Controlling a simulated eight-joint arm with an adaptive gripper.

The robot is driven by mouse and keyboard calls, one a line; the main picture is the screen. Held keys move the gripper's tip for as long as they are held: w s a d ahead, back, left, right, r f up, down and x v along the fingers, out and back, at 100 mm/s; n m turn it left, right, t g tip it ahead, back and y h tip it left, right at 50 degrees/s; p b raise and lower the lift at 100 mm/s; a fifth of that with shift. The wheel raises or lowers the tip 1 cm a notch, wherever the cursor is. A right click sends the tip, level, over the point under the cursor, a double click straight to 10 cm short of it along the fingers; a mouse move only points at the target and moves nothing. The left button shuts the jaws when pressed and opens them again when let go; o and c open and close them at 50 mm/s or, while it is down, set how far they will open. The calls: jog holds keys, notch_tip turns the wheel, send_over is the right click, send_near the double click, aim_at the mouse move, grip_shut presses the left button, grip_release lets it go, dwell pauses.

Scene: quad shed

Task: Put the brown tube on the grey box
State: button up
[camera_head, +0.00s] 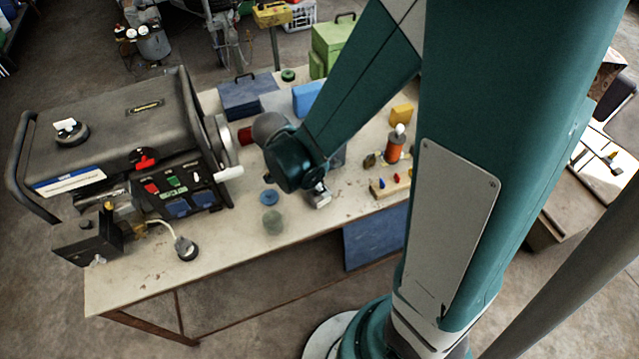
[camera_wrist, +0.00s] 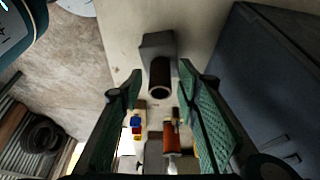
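The brown tube (camera_wrist: 160,86) shows in the wrist view with its dark open end facing the camera. It overlaps the grey box (camera_wrist: 155,44) and appears to stand on it, though the contact is hidden. My gripper (camera_wrist: 160,69) is open, with one green finger on each side of the tube and gaps on both sides. In the head view part of a grey box (camera_head: 339,158) shows beside my wrist. I cannot make out the tube there, because my arm covers that area.
An orange cylinder with a white top (camera_head: 395,146) and a board with coloured pegs (camera_head: 391,186) stand to the right. A generator (camera_head: 120,130) fills the table's left. A green glass (camera_head: 272,222) is near the front edge. Blue boxes (camera_head: 240,98) stand behind.

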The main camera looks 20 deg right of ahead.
jog(key=shift+r, duration=0.2)
jog(key=p+v, duration=0.2)
jog(key=v, duration=1)
dwell(0.4)
jog(key=shift+d, duration=0.1)
dwell(0.4)
jog(key=s+d+r+n+t+y, duration=0.2)
jog(key=s+r+n+t, duration=0.1)
jog(key=r+n, duration=0.4)
jog(key=s+d+r+n+t+y, duration=0.2)
jog(key=s+r+n+t, duration=0.1)
jog(key=r+n, duration=0.5)
jog(key=shift+n+t+y, duration=0.3)
jog(key=shift+n+t, duration=0.2)
jog(key=shift+n, duration=0.7)
